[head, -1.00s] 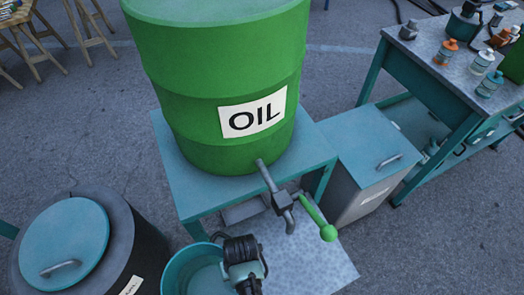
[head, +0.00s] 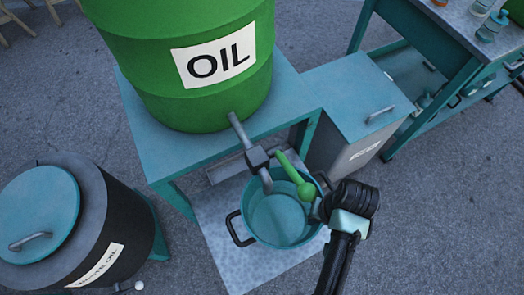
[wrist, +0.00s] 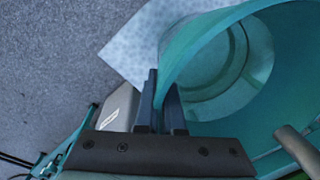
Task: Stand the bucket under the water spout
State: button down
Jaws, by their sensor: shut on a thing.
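The teal bucket (head: 280,222) is upright or nearly so in the head view, open at the top, with dark side handles. It is below and in front of the grey spout (head: 266,180) of a green drum labelled OIL (head: 190,60); the spout end overlaps the bucket's back rim in the picture. A green lever (head: 294,174) hangs over the bucket's right half. My gripper (head: 322,207) is shut on the bucket's right rim. In the wrist view my fingers (wrist: 160,90) pinch the bucket wall (wrist: 205,45). I cannot tell whether the bucket's base touches the mat. No water spout label shows.
A pale speckled mat (head: 225,245) lies under the bucket. The drum stands on a teal stand (head: 180,155). A dark bin with a teal lid (head: 40,215) is at left, a lidded grey box (head: 360,100) at right, a workbench (head: 450,50) beyond it.

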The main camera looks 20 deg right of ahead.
jog(key=shift+w+d+r, duration=0.4)
jog(key=shift+d+r, duration=0.1)
jog(key=shift+d, duration=0.2)
jog(key=shift+f, duration=0.15)
notch_tip(320, 180, down, 10)
jog(key=b, duration=0.2)
jog(key=shift+b, duration=0.3)
jog(key=c, duration=1)
grip_release()
jog(key=shift+c, duration=0.2)
